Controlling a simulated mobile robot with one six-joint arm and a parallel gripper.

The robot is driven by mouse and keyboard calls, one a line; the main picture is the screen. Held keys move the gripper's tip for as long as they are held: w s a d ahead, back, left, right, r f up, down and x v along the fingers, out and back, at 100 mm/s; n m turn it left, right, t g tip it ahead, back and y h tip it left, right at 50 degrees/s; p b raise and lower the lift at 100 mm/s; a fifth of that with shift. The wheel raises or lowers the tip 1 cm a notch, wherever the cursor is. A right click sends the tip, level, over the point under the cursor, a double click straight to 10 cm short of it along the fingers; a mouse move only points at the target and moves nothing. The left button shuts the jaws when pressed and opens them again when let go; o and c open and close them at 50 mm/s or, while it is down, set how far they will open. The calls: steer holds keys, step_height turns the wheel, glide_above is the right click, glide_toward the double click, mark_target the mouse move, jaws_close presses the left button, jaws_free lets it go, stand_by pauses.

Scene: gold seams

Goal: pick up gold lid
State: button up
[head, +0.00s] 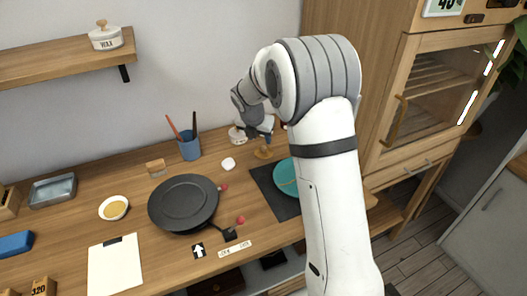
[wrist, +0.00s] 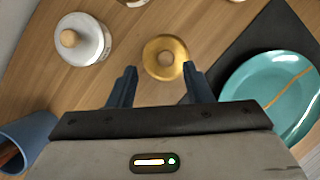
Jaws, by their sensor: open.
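The gold lid (wrist: 152,48) is a round gold disc with a pale wooden knob. In the wrist view it lies just beyond my fingertips, roughly centred between them. My gripper (wrist: 159,70) is open, with nothing between its fingers. The exact height gap is hard to tell.
A teal plate with a gold seam (wrist: 250,85) lies on a dark mat (wrist: 284,28) to the right. A white lidded jar (wrist: 92,48) and a blue cup (wrist: 42,128) stand to the left. A black round pan-like dish (head: 183,203) lies further left on the worktop (head: 150,237).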

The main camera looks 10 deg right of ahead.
mark_target(264, 147)
steer(key=x, duration=0.4)
steer(key=shift+s+d+f, duration=0.25)
steer(key=shift+s+d, duration=0.05)
steer(key=shift+d, duration=0.05)
steer(key=shift+w+f, duration=0.15)
steer(key=shift+f, duration=0.15)
steer(key=shift+c, duration=0.5)
jaws_close()
